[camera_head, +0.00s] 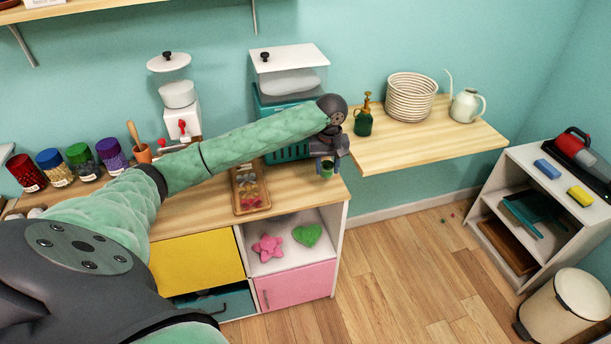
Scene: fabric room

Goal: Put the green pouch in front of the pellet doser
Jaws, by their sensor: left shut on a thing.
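My left gripper (326,172) is shut on a small green thing, probably the green pouch (327,170), above the right end of the wooden counter. The fingers hide most of it. A white dispenser with a round lid, clear hopper and red lever (180,108) stands at the back of the counter, left of the gripper; it looks like the pellet doser. My left arm passes in front of its foot. A larger box-shaped container with a white lid and teal base (289,82) stands behind my forearm. My right gripper is out of view.
A tray of small coloured pieces (250,190) lies on the counter left of the gripper. A pink star (268,247) and green heart (308,235) lie in the cubby below.

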